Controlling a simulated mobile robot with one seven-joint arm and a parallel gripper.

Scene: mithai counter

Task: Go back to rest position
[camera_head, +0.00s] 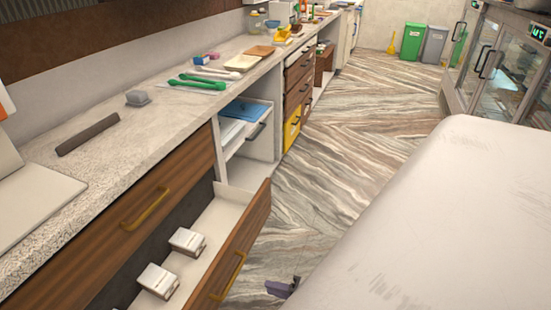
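What seems to be a small part of my gripper (282,288), a dark purple-grey piece, shows at the bottom beside the large pale body on the right, which looks like part of my own arm. The rest of it is hidden, so I cannot tell whether it is open or shut or holds anything. It is over the floor, to the right of an open drawer (232,262) in the counter. Two small white boxes (187,241) (158,281) sit in that drawer.
The speckled counter (150,125) runs along the left, with a dark bar, a grey block, and green and white utensils on it. An open shelf (272,135) is below. Glass-door cabinets (490,60) stand at right, bins (412,40) at the back. The striped floor (340,150) between is clear.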

